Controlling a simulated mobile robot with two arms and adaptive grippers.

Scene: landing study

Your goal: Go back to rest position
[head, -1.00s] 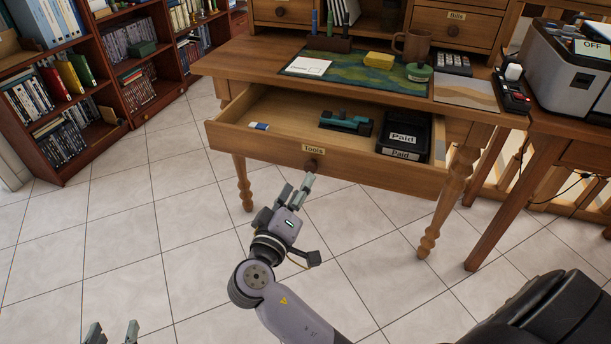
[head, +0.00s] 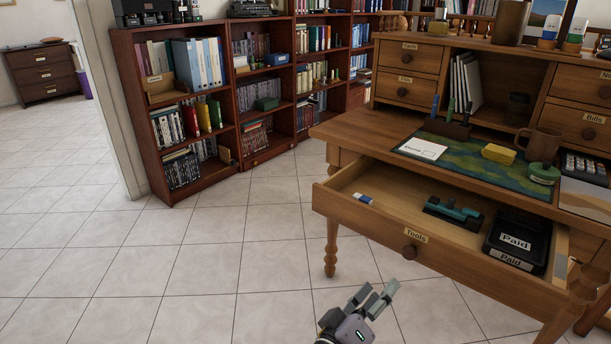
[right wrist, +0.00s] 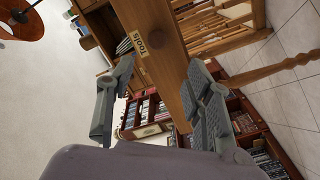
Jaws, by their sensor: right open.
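My right gripper (head: 374,300) is at the bottom of the head view, below and in front of the open Tools drawer (head: 380,230). Its fingers are apart with nothing between them. In the right wrist view its two fingers (right wrist: 160,105) are spread, and the drawer front (right wrist: 150,45) shows beyond them, apart from them. The drawer holds a blue-and-white eraser (head: 363,198), a teal tool (head: 453,212) and a black tray (head: 515,240) labelled Paid. My left gripper is outside the head view.
The wooden desk (head: 360,128) bears a green mat, a yellow block, a mug and a pen holder. Bookshelves (head: 123,90) line the wall behind. A small dresser (head: 42,72) stands far left. The tiled floor (head: 180,260) at left and centre is clear.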

